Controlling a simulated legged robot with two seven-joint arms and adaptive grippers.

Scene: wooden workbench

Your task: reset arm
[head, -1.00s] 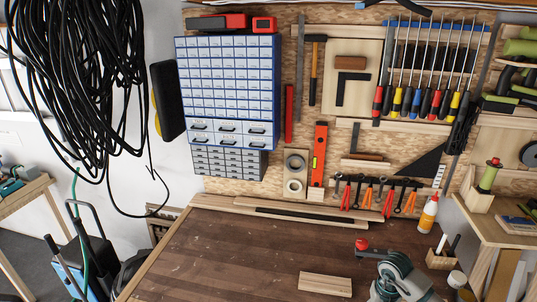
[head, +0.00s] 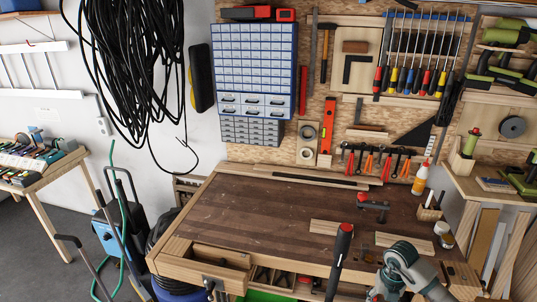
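The task names no object. A grey jointed arm part (head: 405,272), which looks like my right arm, shows at the lower right over the front edge of the workbench (head: 250,212). No gripper fingers can be made out on it, and its lower end is cut off by the frame. My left arm and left gripper are not in view.
A black upright handle with a red top (head: 341,258) rises at the bench front. A clamp-like tool (head: 374,206), wood boards (head: 404,243) and a glue bottle (head: 421,180) are on the bench's right. The bench's left half is clear.

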